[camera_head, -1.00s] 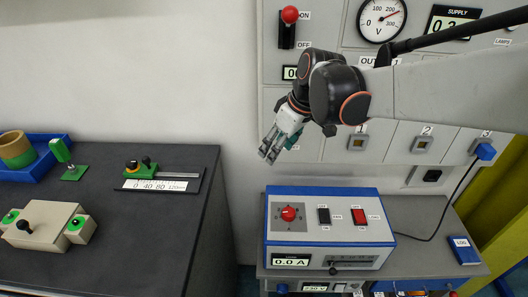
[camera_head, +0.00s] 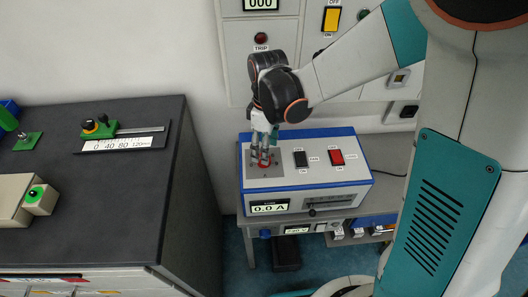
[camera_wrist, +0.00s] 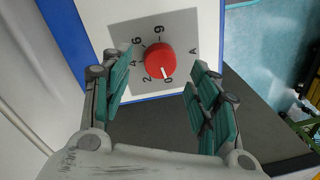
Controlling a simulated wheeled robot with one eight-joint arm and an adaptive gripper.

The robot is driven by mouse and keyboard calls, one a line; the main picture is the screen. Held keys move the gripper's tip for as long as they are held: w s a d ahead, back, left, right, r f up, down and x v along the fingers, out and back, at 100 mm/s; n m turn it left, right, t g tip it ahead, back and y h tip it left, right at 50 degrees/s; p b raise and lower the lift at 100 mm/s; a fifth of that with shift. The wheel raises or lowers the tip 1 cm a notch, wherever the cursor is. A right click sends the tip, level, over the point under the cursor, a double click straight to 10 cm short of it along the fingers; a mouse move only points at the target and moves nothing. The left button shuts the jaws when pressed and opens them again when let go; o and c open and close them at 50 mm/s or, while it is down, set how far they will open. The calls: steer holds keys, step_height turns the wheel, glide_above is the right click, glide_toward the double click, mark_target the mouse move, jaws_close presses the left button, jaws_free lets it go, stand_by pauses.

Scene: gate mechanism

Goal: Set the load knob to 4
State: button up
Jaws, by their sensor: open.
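The load knob (camera_wrist: 160,61) is a red round knob on a grey dial plate (camera_wrist: 184,35) of the white-and-blue power box (camera_head: 350,180). Its white mark points down in the wrist view, by the 0; the 2 and further numbers run up the left side. The box's display (camera_head: 269,207) reads 0.0 A. My gripper (camera_head: 262,158) is over the knob in the head view and partly hides it. In the wrist view its teal-padded fingers (camera_wrist: 161,85) are open, one on each side of the knob, with gaps between them and it.
A black switch (camera_head: 301,159) and a red switch (camera_head: 336,157) sit right of the knob on the box top. The wall panel (camera_head: 238,60) stands behind. A dark bench (camera_head: 130,190) with a slide scale (camera_head: 120,145) is at the left.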

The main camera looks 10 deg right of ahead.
steer(key=shift+s+f+b, duration=0.1)
steer(key=shift+f+b, duration=0.3)
steer(key=shift+f, duration=1.4)
steer(key=c, duration=1.1)
